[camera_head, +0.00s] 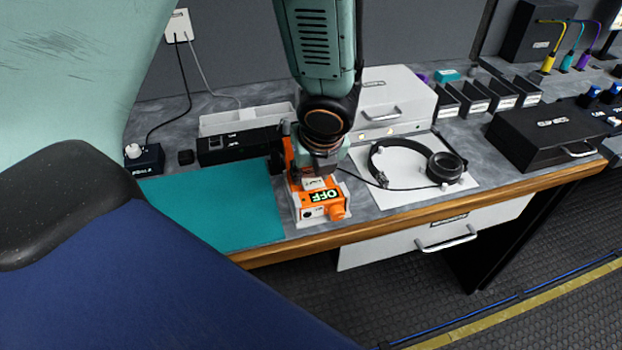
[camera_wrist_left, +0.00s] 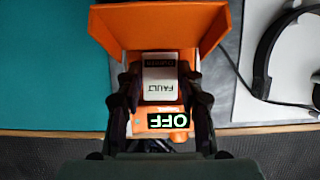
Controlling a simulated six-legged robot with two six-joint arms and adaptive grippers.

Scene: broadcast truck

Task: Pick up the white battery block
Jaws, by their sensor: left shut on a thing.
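In the head view the block (camera_head: 313,183) shows just below my left gripper (camera_head: 312,172), above the OFF display (camera_head: 320,197). In the left wrist view my left gripper (camera_wrist_left: 158,90) has its two dark fingers on either side of the block, shut on it. The block still appears to be within the holder; any gap beneath it is hidden. My right gripper is not in view.
A teal mat (camera_head: 225,210) lies left of the holder. Headphones (camera_head: 443,167) rest on a white sheet at right, their cable near the holder. A black device (camera_head: 235,146) and a white drawer box (camera_head: 395,100) stand behind. The wooden desk edge (camera_head: 400,221) runs in front.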

